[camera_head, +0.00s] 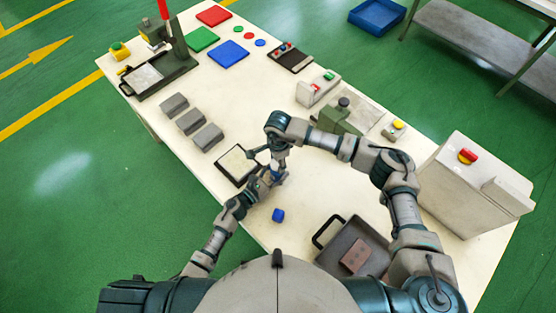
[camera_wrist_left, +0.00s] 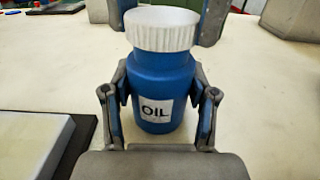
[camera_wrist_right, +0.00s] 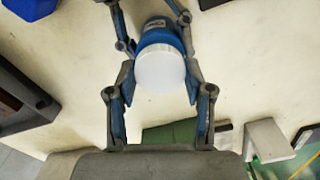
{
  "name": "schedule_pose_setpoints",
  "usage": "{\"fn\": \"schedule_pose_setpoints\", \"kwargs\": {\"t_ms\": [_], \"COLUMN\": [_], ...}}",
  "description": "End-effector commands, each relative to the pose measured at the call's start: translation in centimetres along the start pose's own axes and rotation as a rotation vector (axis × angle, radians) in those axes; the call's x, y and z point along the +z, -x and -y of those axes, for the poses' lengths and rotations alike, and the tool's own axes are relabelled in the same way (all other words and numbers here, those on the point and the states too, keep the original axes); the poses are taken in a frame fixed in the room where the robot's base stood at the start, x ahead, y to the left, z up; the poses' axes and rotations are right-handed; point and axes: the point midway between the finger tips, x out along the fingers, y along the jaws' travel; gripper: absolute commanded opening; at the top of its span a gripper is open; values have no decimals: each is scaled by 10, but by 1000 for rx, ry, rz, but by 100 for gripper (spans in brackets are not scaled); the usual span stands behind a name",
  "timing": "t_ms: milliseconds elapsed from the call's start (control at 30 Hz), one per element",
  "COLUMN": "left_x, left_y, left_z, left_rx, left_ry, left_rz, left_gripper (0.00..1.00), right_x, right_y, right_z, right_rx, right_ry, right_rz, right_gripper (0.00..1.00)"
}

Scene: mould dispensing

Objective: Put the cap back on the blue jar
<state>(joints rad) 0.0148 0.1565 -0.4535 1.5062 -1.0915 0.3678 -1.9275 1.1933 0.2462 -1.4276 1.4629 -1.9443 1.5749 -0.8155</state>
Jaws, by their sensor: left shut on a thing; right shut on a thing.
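The blue jar (camera_wrist_left: 163,85) with an "OIL" label stands upright between the fingers of my left gripper (camera_wrist_left: 161,95), which is shut on it. The white ribbed cap (camera_wrist_left: 161,28) sits over the jar's mouth; I cannot tell whether it is screwed tight. In the right wrist view the cap (camera_wrist_right: 160,68) is between the fingertips of my right gripper (camera_wrist_right: 160,82), which is shut on it from above. The jar (camera_wrist_right: 156,32) shows behind the cap there.
A small blue cube (camera_head: 278,215) lies nearby on the table. A black-framed white pad (camera_head: 236,165) and grey blocks (camera_head: 190,122) are to the left. A dark tray (camera_head: 338,242) with a brown plate is at the front right. A white box with a red button (camera_head: 470,190) stands at the right.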

Motion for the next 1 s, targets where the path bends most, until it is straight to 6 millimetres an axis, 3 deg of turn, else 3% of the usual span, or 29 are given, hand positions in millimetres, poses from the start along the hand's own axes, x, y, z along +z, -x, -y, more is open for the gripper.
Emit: {"fn": "schedule_pose_setpoints", "kwargs": {"t_ms": [500, 633, 767, 800, 900, 1000], "left_x": [2, 2, 2, 2, 2, 2], "left_y": [-1, -2, -2, -2, -2, -1], "left_z": [4, 4, 5, 5, 5, 4], "left_rx": [-9, -11, -12, -12, -11, -8], "left_ry": [-2, -2, -2, -2, -2, -1], "left_rz": [5, 5, 6, 6, 5, 4], "left_gripper": [0, 0, 0, 0, 0, 0], "right_x": [2, 2, 2, 2, 2, 1], "right_y": [-1, -1, -1, -1, -1, -1], "right_z": [2, 2, 2, 2, 2, 2], "right_rx": [-1, 0, -2, -2, -1, -1], "right_ry": [-1371, -1616, -1615, -1615, -1614, -1613], "right_rz": [8, 7, 8, 8, 8, 6], "right_gripper": [10, 10, 10, 54, 79, 81]}}
